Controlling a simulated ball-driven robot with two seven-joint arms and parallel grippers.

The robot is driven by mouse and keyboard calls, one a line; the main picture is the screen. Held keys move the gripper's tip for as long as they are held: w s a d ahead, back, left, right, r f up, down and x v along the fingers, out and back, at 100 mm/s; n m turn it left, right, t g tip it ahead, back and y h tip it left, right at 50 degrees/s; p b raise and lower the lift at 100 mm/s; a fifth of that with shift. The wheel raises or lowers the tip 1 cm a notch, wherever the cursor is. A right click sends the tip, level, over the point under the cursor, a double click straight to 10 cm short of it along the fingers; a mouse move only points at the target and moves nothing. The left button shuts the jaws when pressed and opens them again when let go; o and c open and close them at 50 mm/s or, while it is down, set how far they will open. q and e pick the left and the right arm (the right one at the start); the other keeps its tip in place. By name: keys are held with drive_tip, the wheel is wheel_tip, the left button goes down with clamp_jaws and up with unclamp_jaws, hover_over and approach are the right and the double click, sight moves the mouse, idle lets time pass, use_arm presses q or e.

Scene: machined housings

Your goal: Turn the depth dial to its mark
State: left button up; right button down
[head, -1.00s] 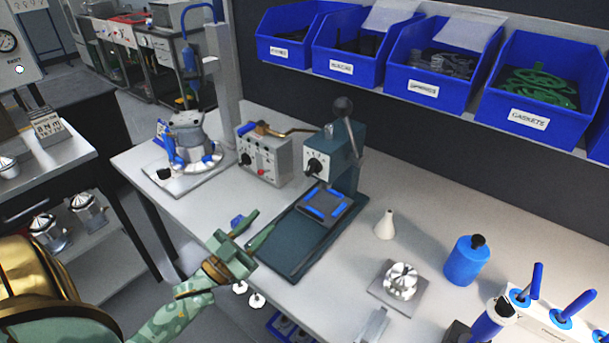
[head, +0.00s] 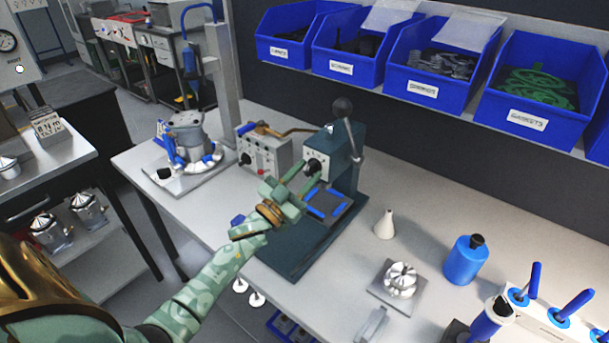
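The depth dial (head: 314,162) is a pale plate with a black knob on the front of the teal press (head: 347,160). My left gripper (head: 309,174) has its green fingers spread and pointing at the dial from the front left. One fingertip is close to the black knob and the other is lower and to the right. Part of the knob and the lower dial is hidden behind the fingers. I cannot tell whether a finger touches it, and the dial's mark is too small to read. My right gripper is out of view.
A grey control box (head: 264,155) stands just left of the press. The press lever with its black ball (head: 342,106) rises above it.

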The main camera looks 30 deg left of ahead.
use_arm(q)
drive_tip(key=c, duration=0.6)
drive_tip(key=shift+m, duration=0.3)
drive_tip(key=shift+a+r+m+g+h, duration=0.1)
drive_tip(key=shift+m+g+h, duration=0.55)
drive_tip(key=shift+m, duration=1.15)
drive_tip(key=shift+a+m+g+h, duration=0.1)
drive_tip(key=shift+m+g+h, duration=0.25)
drive_tip(key=shift+m+h, duration=1)
drive_tip(key=shift+m+y, duration=0.3)
drive_tip(key=shift+m, duration=0.35)
drive_tip(key=o, duration=0.6)
